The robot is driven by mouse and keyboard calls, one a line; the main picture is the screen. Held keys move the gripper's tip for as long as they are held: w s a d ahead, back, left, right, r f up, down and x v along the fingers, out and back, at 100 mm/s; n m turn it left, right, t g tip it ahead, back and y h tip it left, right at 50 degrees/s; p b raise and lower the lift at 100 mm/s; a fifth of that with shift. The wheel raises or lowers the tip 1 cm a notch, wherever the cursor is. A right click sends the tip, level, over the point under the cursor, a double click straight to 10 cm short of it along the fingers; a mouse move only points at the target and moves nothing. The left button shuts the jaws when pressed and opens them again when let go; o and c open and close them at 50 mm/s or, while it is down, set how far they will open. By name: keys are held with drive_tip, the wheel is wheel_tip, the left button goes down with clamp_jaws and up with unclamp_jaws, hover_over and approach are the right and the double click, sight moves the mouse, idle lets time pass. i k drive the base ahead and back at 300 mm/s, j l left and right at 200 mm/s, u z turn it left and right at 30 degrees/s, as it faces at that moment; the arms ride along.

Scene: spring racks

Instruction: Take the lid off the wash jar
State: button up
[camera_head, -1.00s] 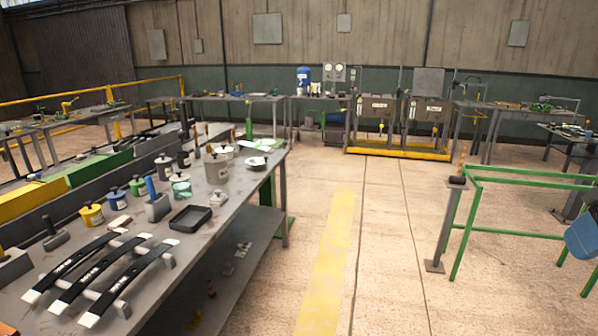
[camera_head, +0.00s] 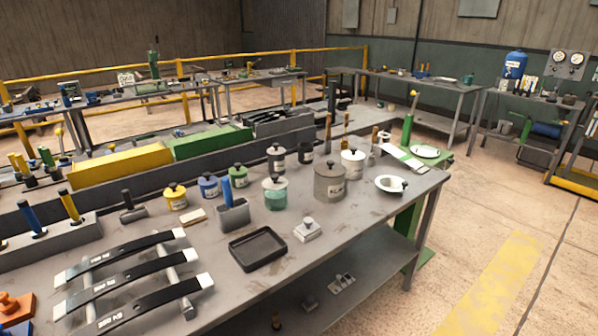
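Several lidded jars stand on the grey workbench (camera_head: 365,215). They include a yellow jar (camera_head: 176,201), a blue jar (camera_head: 209,189), a green jar (camera_head: 238,179), a dark grey jar (camera_head: 277,163), a pale teal jar (camera_head: 275,198), a large grey jar (camera_head: 329,188) and a white jar (camera_head: 352,168). All these show knobbed lids in place. Their labels are too small to read, so I cannot tell which is the wash jar. My gripper is not in view.
A black tray (camera_head: 262,267), a small knobbed block (camera_head: 307,231) and a grey holder with a blue handle (camera_head: 233,215) stand in front of the jars. Black strips (camera_head: 130,274) lie at front left. A white bowl (camera_head: 388,184) sits right. Floor (camera_head: 450,270) right of the bench is clear.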

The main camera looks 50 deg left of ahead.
sight(274, 183)
drive_tip(key=i+u, duration=0.75)
drive_tip(key=i, duration=0.25)
drive_tip(key=i+l+u, duration=0.4)
drive_tip(key=i+j+u, duration=0.1)
drive_tip(key=i+u, duration=0.15)
drive_tip(key=u, duration=0.15)
drive_tip(key=i+u, duration=0.3)
drive_tip(key=u, duration=0.15)
drive_tip(key=i+u, duration=0.25)
drive_tip(key=u, duration=0.15)
drive_tip(key=i+l+u, duration=0.2)
drive_tip(key=u, duration=0.25)
drive_tip(key=i, duration=0.05)
